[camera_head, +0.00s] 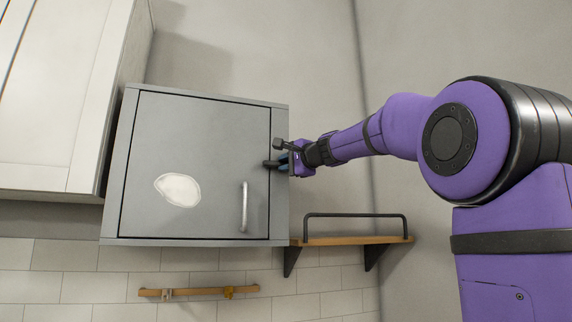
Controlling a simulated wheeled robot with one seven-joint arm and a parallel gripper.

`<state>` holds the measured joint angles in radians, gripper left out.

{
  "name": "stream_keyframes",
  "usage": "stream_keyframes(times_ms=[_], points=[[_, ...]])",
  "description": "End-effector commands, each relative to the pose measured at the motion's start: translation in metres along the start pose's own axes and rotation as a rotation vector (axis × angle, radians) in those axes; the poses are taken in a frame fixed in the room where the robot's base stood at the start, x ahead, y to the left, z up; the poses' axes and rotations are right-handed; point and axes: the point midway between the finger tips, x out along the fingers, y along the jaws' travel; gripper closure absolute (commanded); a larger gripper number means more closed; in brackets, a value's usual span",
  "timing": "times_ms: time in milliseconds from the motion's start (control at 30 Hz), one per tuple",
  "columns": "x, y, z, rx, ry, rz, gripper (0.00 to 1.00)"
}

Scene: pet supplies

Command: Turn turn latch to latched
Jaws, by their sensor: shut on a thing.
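A grey wall cabinet (205,95) with a closed door (200,140) hangs at centre left. The turn latch (270,164) is a small dark piece at the right edge of the door, where the door meets the frame. My gripper (282,160) is at that edge, reaching in from the right, and is shut on the latch. The fingers hide part of the latch, so its exact angle is hard to tell.
A silver bar handle (244,207) and a pale oval patch (177,189) are on the door. A wooden shelf with a black rail (350,240) is below right. A wooden hook rail (198,291) is below. A white cupboard (65,90) stands left.

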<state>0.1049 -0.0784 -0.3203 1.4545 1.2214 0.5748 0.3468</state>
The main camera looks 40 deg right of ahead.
Motion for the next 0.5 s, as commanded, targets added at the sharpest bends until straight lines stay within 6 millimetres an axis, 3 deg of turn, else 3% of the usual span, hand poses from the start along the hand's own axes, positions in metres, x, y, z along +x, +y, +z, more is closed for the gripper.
stream_keyframes(times_ms=[500], points=[[0.0004, 0.0019, -0.0002, 0.044, 0.0, -0.015, 1.0]])
